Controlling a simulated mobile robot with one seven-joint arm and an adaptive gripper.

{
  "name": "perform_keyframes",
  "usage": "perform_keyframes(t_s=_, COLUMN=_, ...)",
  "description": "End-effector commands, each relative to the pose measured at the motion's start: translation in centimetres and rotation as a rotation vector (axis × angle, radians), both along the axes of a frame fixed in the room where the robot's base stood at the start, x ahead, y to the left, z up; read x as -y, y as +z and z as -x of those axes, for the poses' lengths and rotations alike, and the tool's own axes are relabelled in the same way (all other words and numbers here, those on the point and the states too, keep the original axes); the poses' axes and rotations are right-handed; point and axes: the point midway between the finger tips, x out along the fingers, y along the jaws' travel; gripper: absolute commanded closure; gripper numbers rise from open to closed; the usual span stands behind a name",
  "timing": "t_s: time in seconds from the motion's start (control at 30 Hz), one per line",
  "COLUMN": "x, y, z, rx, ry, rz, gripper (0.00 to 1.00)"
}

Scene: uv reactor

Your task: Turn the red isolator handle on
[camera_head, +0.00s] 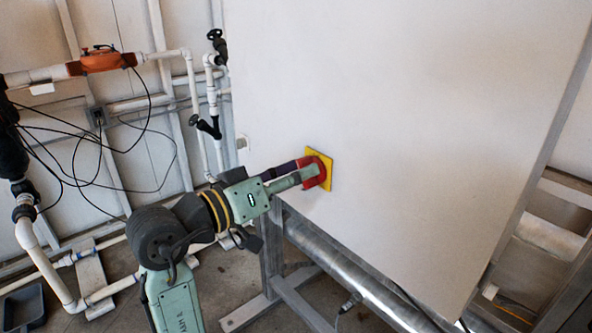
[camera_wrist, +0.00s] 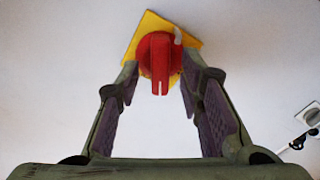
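The red isolator handle (camera_wrist: 160,62) is a round knob with a raised grip bar, on a yellow square plate (camera_wrist: 148,24) fixed to a white panel. The plate looks tilted in the wrist view. In the head view, the handle (camera_head: 320,172) and plate (camera_head: 325,187) sit near the panel's lower left edge. My gripper (camera_wrist: 160,80) is open, with one finger on each side of the raised bar. Gaps show between the fingers and the bar. In the head view, my gripper (camera_head: 306,170) is at the handle and covers part of it.
The large white panel (camera_head: 420,110) stands on a metal frame (camera_head: 272,250). White pipes with black valves (camera_head: 207,126) and an orange device (camera_head: 100,61) line the wall to the left. A small white fitting (camera_wrist: 312,115) shows at the right in the wrist view.

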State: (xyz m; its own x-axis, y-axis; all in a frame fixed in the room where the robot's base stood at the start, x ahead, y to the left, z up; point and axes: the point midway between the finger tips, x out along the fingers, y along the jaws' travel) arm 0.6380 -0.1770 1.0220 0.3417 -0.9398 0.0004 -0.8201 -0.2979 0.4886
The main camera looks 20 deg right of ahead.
Motion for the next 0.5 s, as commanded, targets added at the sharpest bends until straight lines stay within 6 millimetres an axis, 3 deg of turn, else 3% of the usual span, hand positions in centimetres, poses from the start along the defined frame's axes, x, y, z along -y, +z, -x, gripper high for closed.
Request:
perform_keyframes(t_s=0.27, x=0.12, y=-0.04, z=-0.05, rx=0.0, ry=0.0, rz=0.0, gripper=0.67)
perform_keyframes(t_s=0.5, x=0.1, y=-0.03, z=-0.04, rx=0.0, ry=0.0, rz=-0.001, gripper=0.82)
